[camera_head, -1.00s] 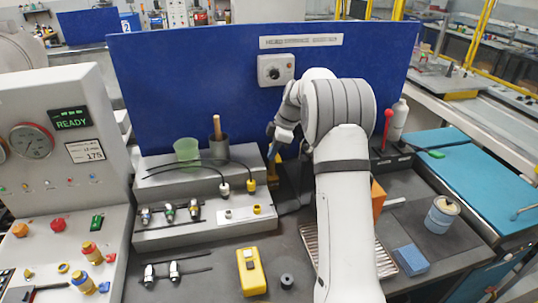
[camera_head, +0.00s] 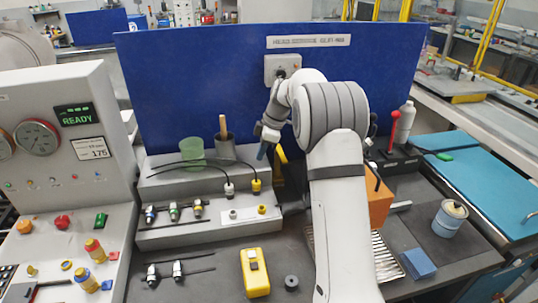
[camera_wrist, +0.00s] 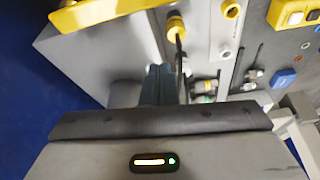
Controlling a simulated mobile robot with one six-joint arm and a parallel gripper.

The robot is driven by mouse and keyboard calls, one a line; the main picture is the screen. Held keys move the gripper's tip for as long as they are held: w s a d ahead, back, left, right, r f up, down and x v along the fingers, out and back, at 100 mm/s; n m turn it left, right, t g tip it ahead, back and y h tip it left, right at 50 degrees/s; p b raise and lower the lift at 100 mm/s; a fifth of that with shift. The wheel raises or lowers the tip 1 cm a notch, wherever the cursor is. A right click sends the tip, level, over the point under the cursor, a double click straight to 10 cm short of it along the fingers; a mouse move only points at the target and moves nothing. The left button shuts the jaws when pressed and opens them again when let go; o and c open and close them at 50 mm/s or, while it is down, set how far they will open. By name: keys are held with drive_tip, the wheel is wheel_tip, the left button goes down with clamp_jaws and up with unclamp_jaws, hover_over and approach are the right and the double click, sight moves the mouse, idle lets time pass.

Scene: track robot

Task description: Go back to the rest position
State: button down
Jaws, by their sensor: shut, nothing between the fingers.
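My gripper (camera_head: 263,151) hangs at the end of my bent arm in front of the blue back panel (camera_head: 190,90), right of the grey cup. Its fingers are small and partly hidden in the head view. In the wrist view my gripper (camera_wrist: 163,84) shows blue-grey fingers close together, with nothing between them. A yellow curved part (camera_head: 282,153) stands just right of the fingers in the head view, apart from them as far as I can tell; a yellow bar (camera_wrist: 105,9) crosses the top of the wrist view.
A grey stepped fixture (camera_head: 190,232) with connectors, a green cup (camera_head: 192,151) and a grey cup (camera_head: 224,150) stands left. A yellow meter (camera_head: 254,272) lies in front. An orange box (camera_head: 377,207), blue block (camera_head: 418,264) and tin (camera_head: 449,218) are right of my arm.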

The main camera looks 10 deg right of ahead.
drive_tip(key=v, duration=0.9)
drive_tip(key=s+r+m, duration=0.4)
drive_tip(key=s, duration=0.3)
drive_tip(key=s+f+m+t+h, duration=0.1)
drive_tip(key=s+m, duration=0.3)
drive_tip(key=s, duration=0.6)
drive_tip(key=s+a+f+m+h, duration=0.1)
drive_tip(key=s+f+m, duration=0.3)
drive_tip(key=s, duration=0.7)
drive_tip(key=s+a+f+m+t+h, duration=0.1)
drive_tip(key=s+m, duration=0.3)
drive_tip(key=s, duration=0.6)
drive_tip(key=shift+s+f+t+h+b, duration=0.15)
drive_tip(key=shift+f+t+h+b, duration=0.25)
drive_tip(key=shift+f, duration=0.35)
